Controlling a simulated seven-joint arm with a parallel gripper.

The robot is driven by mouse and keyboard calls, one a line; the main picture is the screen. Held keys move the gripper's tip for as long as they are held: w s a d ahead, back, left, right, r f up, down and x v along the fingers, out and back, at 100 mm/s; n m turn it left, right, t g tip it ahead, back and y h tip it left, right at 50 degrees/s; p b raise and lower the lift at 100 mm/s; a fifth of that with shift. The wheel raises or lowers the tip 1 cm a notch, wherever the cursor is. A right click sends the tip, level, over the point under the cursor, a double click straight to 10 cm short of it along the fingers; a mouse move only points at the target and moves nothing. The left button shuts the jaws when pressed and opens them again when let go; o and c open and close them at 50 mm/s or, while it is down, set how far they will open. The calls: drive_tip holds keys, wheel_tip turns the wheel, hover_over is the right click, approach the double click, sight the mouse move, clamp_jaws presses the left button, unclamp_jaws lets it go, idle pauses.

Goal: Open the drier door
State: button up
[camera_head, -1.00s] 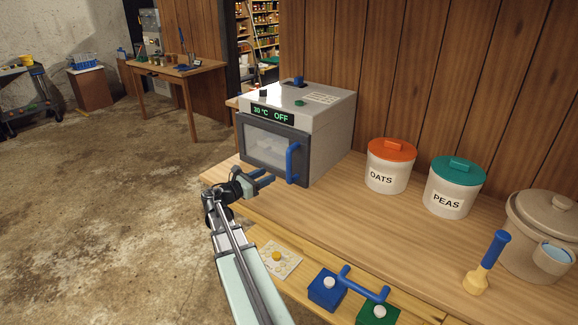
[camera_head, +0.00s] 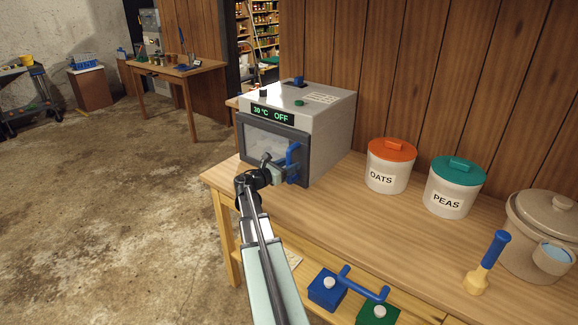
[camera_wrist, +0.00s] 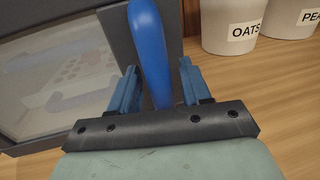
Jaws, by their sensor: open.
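The drier (camera_head: 325,130) is a grey box on the wooden bench, with a display reading 30 °C OFF. Its dark-framed glass door (camera_head: 262,143) is closed and faces front-left. A blue vertical handle (camera_head: 293,160) is on the door's right side; it also shows in the wrist view (camera_wrist: 148,45). My gripper (camera_wrist: 157,85) is open, with one blue finger on each side of the handle. In the head view my gripper (camera_head: 288,168) is at the handle's lower half and partly hides it. Whether the fingers touch the handle I cannot tell.
An orange-lidded OATS canister (camera_head: 390,165) and a green-lidded PEAS canister (camera_head: 453,187) stand right of the drier. A blue-handled tool (camera_head: 488,262) and a lidded pot (camera_head: 540,235) are farther right.

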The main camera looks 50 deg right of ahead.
clamp_jaws()
idle(0.4)
